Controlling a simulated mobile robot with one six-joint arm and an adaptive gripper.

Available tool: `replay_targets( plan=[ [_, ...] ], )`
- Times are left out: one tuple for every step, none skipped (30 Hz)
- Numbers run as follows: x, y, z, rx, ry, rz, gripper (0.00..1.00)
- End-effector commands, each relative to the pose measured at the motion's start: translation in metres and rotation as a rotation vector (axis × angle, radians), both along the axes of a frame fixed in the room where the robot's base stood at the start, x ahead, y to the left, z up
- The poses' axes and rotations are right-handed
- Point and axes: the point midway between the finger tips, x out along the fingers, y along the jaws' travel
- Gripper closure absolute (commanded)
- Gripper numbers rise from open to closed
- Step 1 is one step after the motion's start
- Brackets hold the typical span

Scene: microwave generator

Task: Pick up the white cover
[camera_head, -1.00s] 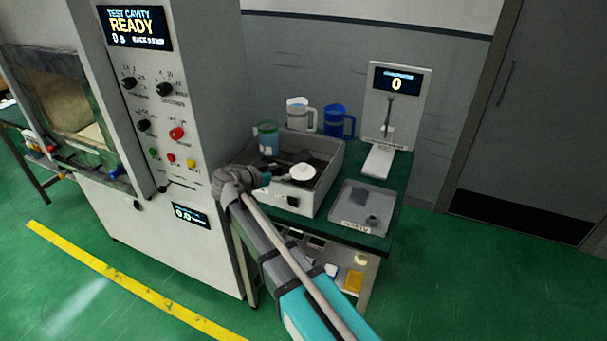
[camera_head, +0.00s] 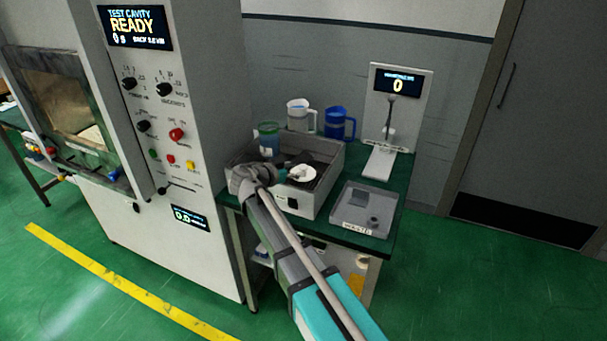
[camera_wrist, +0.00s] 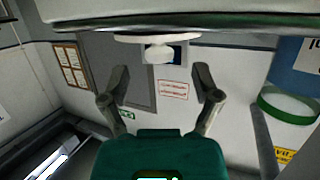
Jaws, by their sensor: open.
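The white cover (camera_head: 303,174) is a round disc in the head view, at the grey open-topped box on the green bench. In the wrist view the cover (camera_wrist: 157,45) shows edge-on with its pale knob, ahead of the fingers at the top of the picture. My gripper (camera_head: 283,174) is just left of the cover in the head view, partly hidden by my own wrist. In the wrist view my gripper (camera_wrist: 161,82) has its two dark fingers spread apart, with nothing between them.
The grey box (camera_head: 325,195) has raised walls around the cover. A green-and-clear cup (camera_head: 268,138), a white jug (camera_head: 300,115) and a blue jug (camera_head: 339,123) stand behind. A grey tray (camera_head: 348,220) lies to the right. The microwave cabinet (camera_head: 160,215) stands close on the left.

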Motion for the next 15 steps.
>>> replay_targets(
  plan=[
    [0.005,-0.005,-0.003,0.000,0.000,-0.001,0.20],
    [0.008,-0.007,-0.004,0.000,0.000,-0.001,0.20],
    [0.011,-0.010,-0.005,0.000,0.000,-0.002,0.20],
    [0.014,-0.013,-0.006,0.000,0.000,-0.002,0.20],
    [0.016,-0.015,-0.007,0.000,0.000,-0.002,0.20],
    [0.019,-0.018,-0.008,0.000,0.000,-0.002,0.20],
    [0.021,-0.020,-0.009,0.000,0.000,-0.002,0.20],
    [0.023,-0.022,-0.010,0.000,0.000,-0.001,0.20],
    [0.025,-0.023,-0.010,0.000,0.000,-0.001,0.20],
    [0.026,-0.024,-0.011,0.000,0.000,-0.001,0.20],
    [0.027,-0.025,-0.011,0.000,0.000,-0.001,0.20],
    [0.027,-0.026,-0.011,0.000,0.000,-0.001,0.20],
    [0.028,-0.026,-0.011,0.000,0.000,-0.001,0.20],
    [0.028,-0.026,-0.011,0.000,0.000,-0.001,0.20],
    [0.028,-0.026,-0.011,0.000,0.000,-0.001,0.20]
  ],
)
